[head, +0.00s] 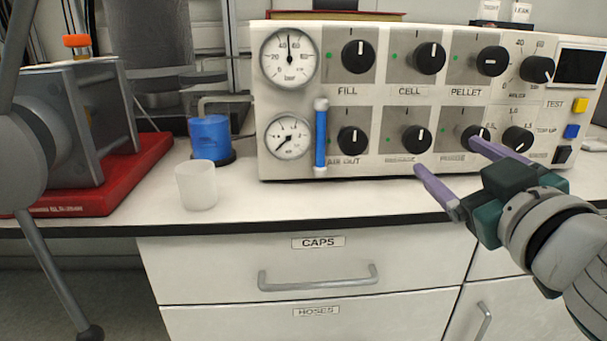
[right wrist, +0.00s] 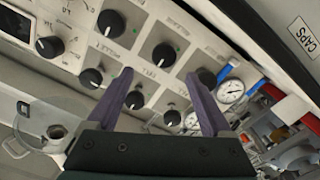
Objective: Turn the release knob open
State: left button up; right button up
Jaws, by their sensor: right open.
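The release knob (head: 415,139) is a round black knob with a white pointer line, in the lower row of the control panel (head: 330,98). Its pointer is roughly upward, leaning a little right. Its label below is partly legible. In the right wrist view the knob (right wrist: 164,55) shows between and beyond the fingers. My right gripper (head: 445,157) is open and empty, in front of the panel's lower row. One purple finger is below the release knob, the other overlaps the purge knob (head: 472,137) in the picture. No contact is clear. My left gripper is out of view.
The air out knob (head: 352,140) and a blue tube (head: 321,137) are left of the release knob. Fill, cell and pellet knobs form the row above. A white cup (head: 196,186) and a blue vessel (head: 210,137) stand on the counter. The CAPS drawer (head: 318,262) is below.

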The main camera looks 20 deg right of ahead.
aim_at(419, 142)
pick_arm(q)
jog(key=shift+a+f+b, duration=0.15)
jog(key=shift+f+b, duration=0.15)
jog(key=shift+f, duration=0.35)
pick_arm(e)
jog(key=x, duration=1)
jog(key=shift+w+a+f, duration=0.2)
jog(key=shift+a+f, duration=0.05)
jog(key=shift+a, duration=0.05)
jog(key=shift+c, duration=0.3)
grip_shut()
